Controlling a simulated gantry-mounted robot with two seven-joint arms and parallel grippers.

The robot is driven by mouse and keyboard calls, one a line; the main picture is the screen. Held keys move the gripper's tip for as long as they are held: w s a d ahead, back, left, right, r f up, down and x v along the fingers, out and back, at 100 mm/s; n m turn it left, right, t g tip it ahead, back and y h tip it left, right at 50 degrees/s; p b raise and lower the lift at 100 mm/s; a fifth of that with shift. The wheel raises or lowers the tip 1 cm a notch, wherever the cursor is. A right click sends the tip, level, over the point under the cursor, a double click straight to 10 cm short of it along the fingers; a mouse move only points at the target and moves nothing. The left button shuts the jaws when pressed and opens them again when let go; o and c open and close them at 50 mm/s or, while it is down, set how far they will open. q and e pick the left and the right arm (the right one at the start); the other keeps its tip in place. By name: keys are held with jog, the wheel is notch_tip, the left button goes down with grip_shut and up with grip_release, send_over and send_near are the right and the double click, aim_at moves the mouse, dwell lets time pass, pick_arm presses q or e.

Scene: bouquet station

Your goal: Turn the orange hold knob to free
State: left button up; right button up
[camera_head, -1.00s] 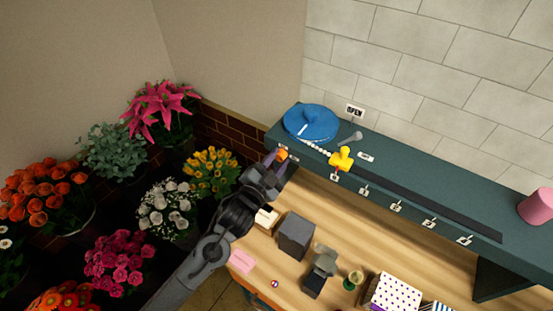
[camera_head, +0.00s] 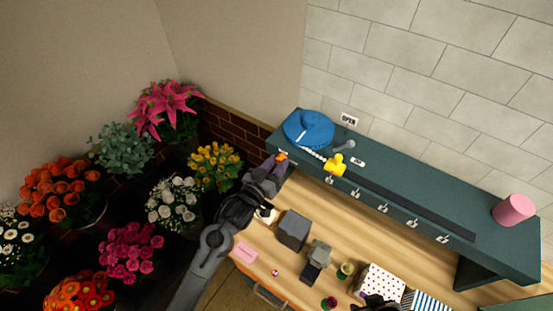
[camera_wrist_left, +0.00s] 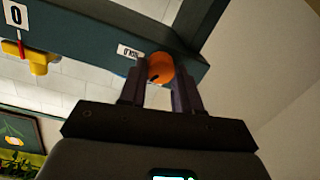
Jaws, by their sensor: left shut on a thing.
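The orange hold knob (camera_wrist_left: 160,67) sits on the front face of the dark teal shelf, beside a small white label reading HOLD (camera_wrist_left: 129,52). My left gripper (camera_wrist_left: 162,82) is shut on the knob, with one finger at each side of it in the left wrist view. A dark mark shows on the knob's face. In the head view the left gripper (camera_head: 276,161) is at the shelf's left end, and only a small orange part of the knob (camera_head: 282,156) shows.
Flower buckets crowd the left.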

pick_arm(q)
jog(key=n+p, duration=0.2)
jog(key=n, duration=0.1)
jog(key=shift+r, duration=0.15)
jog(key=shift+a+n+g+h+p, duration=0.1)
jog(key=shift+n+g+h+p, duration=0.3)
jog(key=shift+n+p, duration=0.7)
jog(key=shift+n, duration=0.4)
jog(key=o, duration=1.1)
jog(key=shift+c, duration=0.2)
jog(key=shift+a, duration=0.1)
jog(key=f+b+v, duration=0.1)
jog(key=v, duration=0.9)
jog(key=shift+s+r+b, duration=0.35)
